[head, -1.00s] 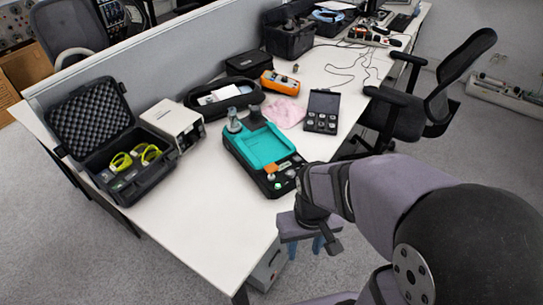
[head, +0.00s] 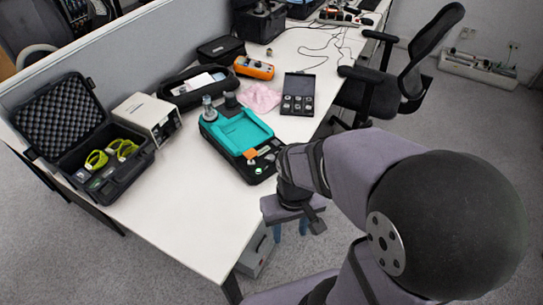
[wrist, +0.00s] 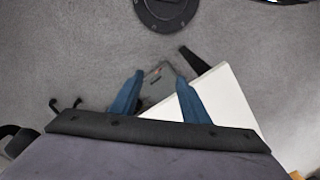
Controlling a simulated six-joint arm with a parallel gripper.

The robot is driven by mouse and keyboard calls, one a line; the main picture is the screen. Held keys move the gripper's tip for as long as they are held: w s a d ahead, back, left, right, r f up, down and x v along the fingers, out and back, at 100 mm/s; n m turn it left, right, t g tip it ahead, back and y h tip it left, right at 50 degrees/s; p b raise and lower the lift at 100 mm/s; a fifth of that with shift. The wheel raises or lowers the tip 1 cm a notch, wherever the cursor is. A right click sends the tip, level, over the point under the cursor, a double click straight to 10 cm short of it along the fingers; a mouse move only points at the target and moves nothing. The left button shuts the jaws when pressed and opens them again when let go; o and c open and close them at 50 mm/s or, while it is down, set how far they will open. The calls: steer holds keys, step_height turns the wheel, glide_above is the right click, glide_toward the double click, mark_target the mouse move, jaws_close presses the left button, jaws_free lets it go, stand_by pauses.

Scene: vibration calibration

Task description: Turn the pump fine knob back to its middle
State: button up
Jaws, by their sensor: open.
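The teal and black pump unit (head: 238,133) sits on the white table in the head view. Its front panel carries an orange piece (head: 250,153) and small knobs (head: 265,150). I cannot tell which is the fine knob or how it is turned. My gripper (head: 291,229) hangs beyond the table's front right edge, to the lower right of the pump unit and apart from it. In the wrist view my gripper (wrist: 160,92) has its two blue fingers spread with nothing between them. The pump unit does not show in the wrist view.
An open black case (head: 72,165) with yellow-green items, a white box (head: 147,119), a pink cloth (head: 260,98) and an open case of small weights (head: 299,94) surround the pump unit. The table front (head: 200,225) is clear. A chair (head: 385,85) stands at right.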

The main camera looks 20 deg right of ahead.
step_height(320, 180, down, 7)
steer(key=s+d+m+g+b, duration=0.1)
steer(key=s+d+g+b, duration=0.1)
steer(key=d+b, duration=0.1)
steer(key=n+t+y+b, duration=0.3)
steer(key=n+t, duration=0.3)
steer(key=n, duration=0.3)
glide_toward(271, 157)
steer(key=shift+w+a, duration=0.2)
steer(key=shift+w, duration=0.05)
steer(key=shift+p+x, duration=0.65)
steer(key=shift+x, duration=3.05)
steer(key=shift+s+f, duration=0.1)
steer(key=shift+s, duration=0.05)
